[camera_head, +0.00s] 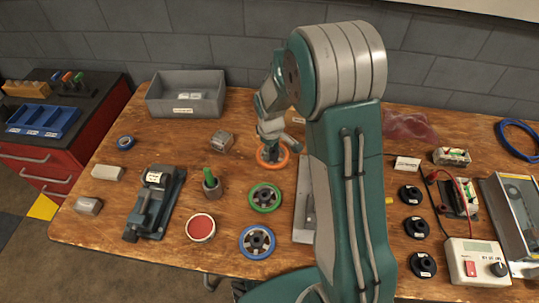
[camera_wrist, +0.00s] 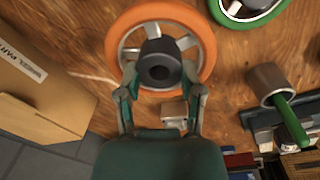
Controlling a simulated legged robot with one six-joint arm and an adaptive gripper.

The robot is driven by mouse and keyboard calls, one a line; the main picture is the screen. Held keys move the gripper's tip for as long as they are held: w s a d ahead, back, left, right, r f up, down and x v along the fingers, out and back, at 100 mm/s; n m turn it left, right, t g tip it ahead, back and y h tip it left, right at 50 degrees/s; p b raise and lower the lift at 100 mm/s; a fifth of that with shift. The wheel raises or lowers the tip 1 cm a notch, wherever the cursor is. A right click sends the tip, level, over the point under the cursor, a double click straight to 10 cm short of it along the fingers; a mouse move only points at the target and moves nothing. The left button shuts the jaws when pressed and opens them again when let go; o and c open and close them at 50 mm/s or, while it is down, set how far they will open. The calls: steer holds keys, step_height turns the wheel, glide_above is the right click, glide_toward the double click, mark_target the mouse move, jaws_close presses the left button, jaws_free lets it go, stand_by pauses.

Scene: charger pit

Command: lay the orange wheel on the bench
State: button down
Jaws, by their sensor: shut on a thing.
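The orange wheel (camera_head: 262,161) is at the middle of the bench (camera_head: 235,120), toward the back, partly covered by my gripper (camera_head: 272,140) in the head view. In the wrist view the wheel (camera_wrist: 205,45) has light spokes and a dark hub (camera_wrist: 160,68). My gripper (camera_wrist: 162,82) is shut on this hub, one finger on each side. The wheel looks roughly level with the bench top. I cannot tell whether it touches the wood or hangs just above it.
A green wheel (camera_head: 265,207) and a blue wheel (camera_head: 257,255) lie nearer the front. A grey bin (camera_head: 186,105) stands at back left. A cup with a green handle (camera_head: 211,183) and a vise (camera_head: 155,205) are to the left. Bare wood lies left of the orange wheel.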

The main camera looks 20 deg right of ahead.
steer(key=w+f, duration=0.1)
steer(key=f, duration=0.1)
steer(key=w+f, duration=0.2)
steer(key=shift+w+d, duration=0.15)
steer(key=shift+w, duration=0.05)
steer(key=shift+f, duration=1.5)
steer(key=shift+c, duration=1.1)
jaws_free()
steer(key=shift+f, duration=0.1)
step_height(320, 180, up, 12)
steer(key=s+r+m+t, duration=0.1)
steer(key=s+r+m, duration=0.1)
steer(key=s+r, duration=0.5)
steer(key=s+r+m+t, duration=0.1)
steer(key=s+r+m, duration=0.1)
steer(key=s+r, duration=0.5)
steer(key=s+r+m+t, duration=0.1)
steer(key=s+r, duration=0.2)
steer(key=s, duration=0.3)
steer(key=s+r+m+t, duration=0.2)
steer(key=s+r, duration=0.2)
steer(key=s, duration=0.3)
steer(key=shift+s+d+m, duration=0.15)
steer(key=shift+s+m, duration=0.1)
steer(key=shift+m, duration=0.05)
